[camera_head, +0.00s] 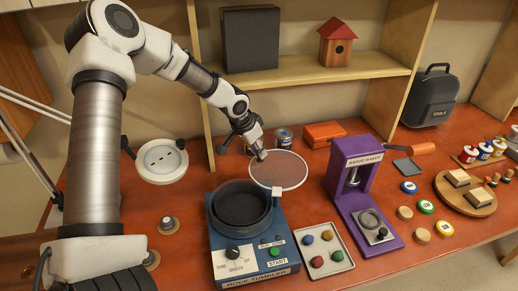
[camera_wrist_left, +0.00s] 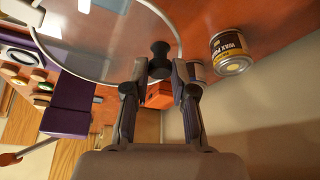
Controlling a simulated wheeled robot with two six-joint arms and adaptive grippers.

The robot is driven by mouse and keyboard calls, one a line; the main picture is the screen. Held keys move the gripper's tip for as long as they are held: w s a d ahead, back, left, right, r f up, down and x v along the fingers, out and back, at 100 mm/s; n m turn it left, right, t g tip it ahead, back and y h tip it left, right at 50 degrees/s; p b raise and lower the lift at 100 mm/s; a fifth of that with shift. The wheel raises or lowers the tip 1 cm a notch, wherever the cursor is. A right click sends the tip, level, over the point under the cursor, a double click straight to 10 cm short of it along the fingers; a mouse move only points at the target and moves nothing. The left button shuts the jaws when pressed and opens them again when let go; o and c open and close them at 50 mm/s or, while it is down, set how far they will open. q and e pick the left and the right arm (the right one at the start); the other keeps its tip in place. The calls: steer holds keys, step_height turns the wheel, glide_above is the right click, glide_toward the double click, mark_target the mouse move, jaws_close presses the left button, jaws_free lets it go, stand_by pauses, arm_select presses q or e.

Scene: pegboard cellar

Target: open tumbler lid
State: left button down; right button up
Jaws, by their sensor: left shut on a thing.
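The rock tumbler (camera_head: 250,225) is a blue box with a dark round drum (camera_head: 240,204), open at the top, and dials on its front. The clear round lid (camera_head: 278,172) with a pale rim is off the drum, behind and to the right of it. My left gripper (camera_head: 258,151) is shut on the lid's dark knob. In the left wrist view the knob (camera_wrist_left: 158,62) sits between the fingers of the left gripper (camera_wrist_left: 159,75), and the see-through lid (camera_wrist_left: 100,35) extends to the left. My right gripper is not in view.
A purple badge maker (camera_head: 358,190) stands right of the lid, with a tray of coloured stones (camera_head: 322,250) in front. A wax pot (camera_wrist_left: 230,52) and an orange box (camera_head: 323,133) are behind the lid.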

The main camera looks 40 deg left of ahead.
arm_select(q)
steer(key=shift+s+d+f, duration=0.1)
steer(key=shift+s+f, duration=0.1)
steer(key=shift+f, duration=0.1)
steer(key=c, duration=1)
jaws_free()
steer(key=shift+o, duration=0.3)
steer(key=shift+w, duration=0.2)
steer(key=v, duration=1.2)
steer(key=shift+w, duration=0.2)
steer(key=shift+s, duration=0.1)
